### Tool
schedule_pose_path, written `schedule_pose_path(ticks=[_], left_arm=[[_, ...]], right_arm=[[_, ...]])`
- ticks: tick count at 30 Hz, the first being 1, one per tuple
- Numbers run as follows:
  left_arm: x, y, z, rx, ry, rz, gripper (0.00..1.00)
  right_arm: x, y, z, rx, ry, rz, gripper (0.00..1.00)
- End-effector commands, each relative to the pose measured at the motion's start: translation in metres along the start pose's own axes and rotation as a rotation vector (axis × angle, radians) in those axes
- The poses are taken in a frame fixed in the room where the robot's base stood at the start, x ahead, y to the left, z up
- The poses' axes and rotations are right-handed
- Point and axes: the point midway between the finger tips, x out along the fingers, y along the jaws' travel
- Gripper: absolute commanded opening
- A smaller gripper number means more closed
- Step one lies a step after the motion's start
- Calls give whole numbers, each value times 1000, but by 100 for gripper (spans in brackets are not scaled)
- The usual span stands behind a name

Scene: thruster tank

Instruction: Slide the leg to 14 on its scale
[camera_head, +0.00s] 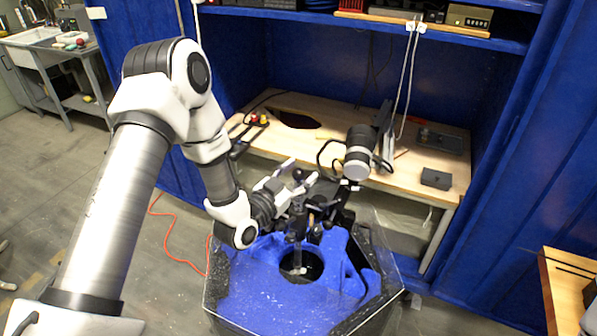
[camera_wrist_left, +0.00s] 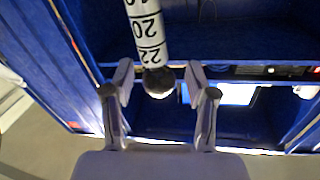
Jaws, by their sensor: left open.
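The leg (camera_head: 297,220) shows in the head view as a thin upright post above the tank, with a dark ball at its top. In the left wrist view its white scale (camera_wrist_left: 146,27) carries black numbers, with 20 and 22 readable. The dark ball (camera_wrist_left: 158,82) is at the near end of the scale. My left gripper (camera_head: 300,175) is open around the ball, with a finger on either side. Gaps show between ball and fingers in the wrist view. The mark where the scale is read is not visible. My right gripper is not in view.
The blue tank (camera_head: 245,285) with clear walls stands below my left gripper. A cylindrical grey and black unit (camera_head: 358,160) on a dark bracket stands just right of it. Behind is a wooden bench (camera_head: 400,178) with small dark boxes. An orange cable (camera_head: 175,255) lies on the floor.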

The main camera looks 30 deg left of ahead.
Motion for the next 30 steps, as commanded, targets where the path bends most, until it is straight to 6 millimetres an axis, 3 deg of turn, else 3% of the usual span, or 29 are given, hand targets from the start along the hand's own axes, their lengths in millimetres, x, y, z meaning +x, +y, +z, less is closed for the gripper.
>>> schedule_pose_path(ticks=[2,3,7,8,21,22,23,24,30], left_arm=[[0,0,0,0,0,0,57],[0,0,0,0,0,0,50],[0,0,0,0,0,0,4],[0,0,0,0,0,0,0],[0,-1,-6,1,4,-1,0],[0,-1,-6,1,4,-1,42],[0,-1,-6,1,4,-1,52],[0,-1,-6,1,4,-1,57],[0,-1,-5,0,2,0,57]], right_arm=[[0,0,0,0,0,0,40],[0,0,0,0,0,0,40],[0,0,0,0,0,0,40],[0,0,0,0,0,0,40],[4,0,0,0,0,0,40],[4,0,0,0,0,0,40],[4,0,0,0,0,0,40],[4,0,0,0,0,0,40],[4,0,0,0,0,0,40]])
